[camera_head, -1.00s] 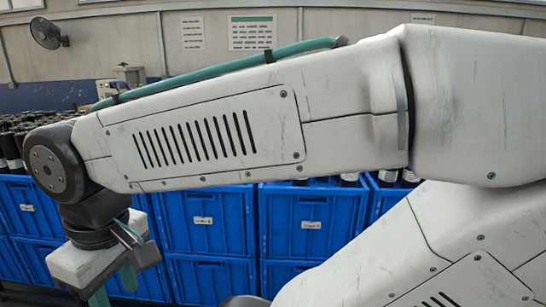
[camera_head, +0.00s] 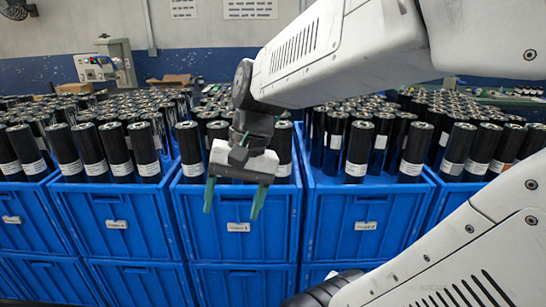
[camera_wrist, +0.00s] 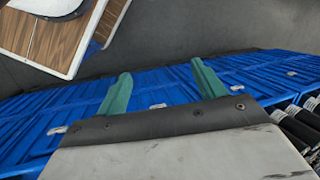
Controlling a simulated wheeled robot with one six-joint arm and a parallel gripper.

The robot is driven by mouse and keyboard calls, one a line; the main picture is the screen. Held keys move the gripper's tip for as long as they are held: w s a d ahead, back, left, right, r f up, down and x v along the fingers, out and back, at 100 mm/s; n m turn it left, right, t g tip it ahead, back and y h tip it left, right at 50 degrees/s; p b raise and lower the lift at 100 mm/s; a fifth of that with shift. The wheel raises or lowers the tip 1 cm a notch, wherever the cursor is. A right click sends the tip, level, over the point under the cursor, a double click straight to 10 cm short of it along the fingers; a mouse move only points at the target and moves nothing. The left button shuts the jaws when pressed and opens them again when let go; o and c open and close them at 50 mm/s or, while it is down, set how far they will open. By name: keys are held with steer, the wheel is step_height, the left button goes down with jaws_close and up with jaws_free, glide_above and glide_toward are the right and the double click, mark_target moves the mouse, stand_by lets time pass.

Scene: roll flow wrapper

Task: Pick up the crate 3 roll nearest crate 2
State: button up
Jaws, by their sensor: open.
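Black rolls with white labels stand upright in blue crates in the head view. My gripper (camera_head: 233,200) is open and empty, fingers pointing down, in front of the middle crate (camera_head: 238,248). It also shows in the wrist view (camera_wrist: 160,75), over the blue crate fronts and grey floor. Part of the middle crate's rolls (camera_head: 283,152) is hidden behind my wrist. The crate to the right (camera_head: 335,235) holds more rolls (camera_head: 358,152), and so does the crate to the left (camera_head: 116,245). The crate label numbers are too small to read surely, so I cannot tell which is crate 3.
More crates stand stacked below and at both sides. A control box (camera_head: 97,68) and a cardboard box (camera_head: 170,80) are behind the rolls. In the wrist view, several rolls (camera_wrist: 300,130) show at the lower right. Grey floor lies before the crates.

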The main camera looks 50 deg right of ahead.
steer(key=w+d+m+t+y, duration=0.2)
steer(key=w+d+m, duration=0.2)
steer(key=d+m, duration=0.2)
steer(key=m+t+h, duration=0.2)
steer(key=m+t, duration=0.8)
steer(key=m, duration=0.8)
glide_toward(282, 132)
steer(key=w+f, duration=0.1)
steer(key=w+d+f, duration=0.1)
steer(key=w+f, duration=0.1)
steer(key=shift+w+d, duration=0.35)
steer(key=shift+w, duration=0.05)
steer(key=shift+m, duration=0.4)
steer(key=x, duration=0.7)
steer(key=shift+w+r, duration=0.2)
steer(key=shift+w, duration=0.25)
steer(key=shift+c, duration=0.3)
jaws_close()
